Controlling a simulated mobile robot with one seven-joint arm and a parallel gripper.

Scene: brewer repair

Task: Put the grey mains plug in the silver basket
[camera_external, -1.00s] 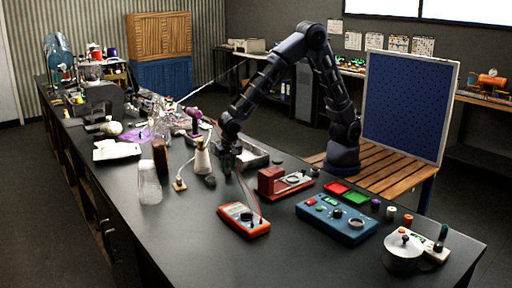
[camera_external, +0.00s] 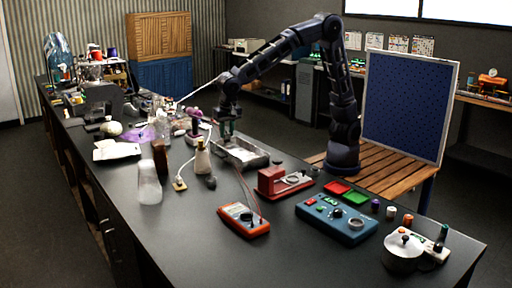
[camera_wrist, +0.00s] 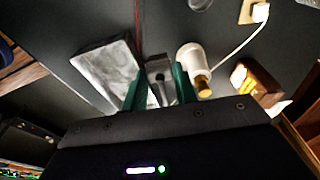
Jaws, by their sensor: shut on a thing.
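My gripper (camera_external: 228,136) is in the air at the left, far end of the silver basket (camera_external: 254,160), a shallow metal tray on the dark bench. In the wrist view its two green fingers (camera_wrist: 157,92) are shut on a small grey block-like thing, which I take to be the grey mains plug (camera_wrist: 157,66). The silver basket (camera_wrist: 108,72) shows just left of the fingers there, so the plug appears beside it rather than over it. The plug is too small to make out in the external view.
A red device (camera_external: 272,180) and an orange multimeter (camera_external: 243,220) stand nearer.

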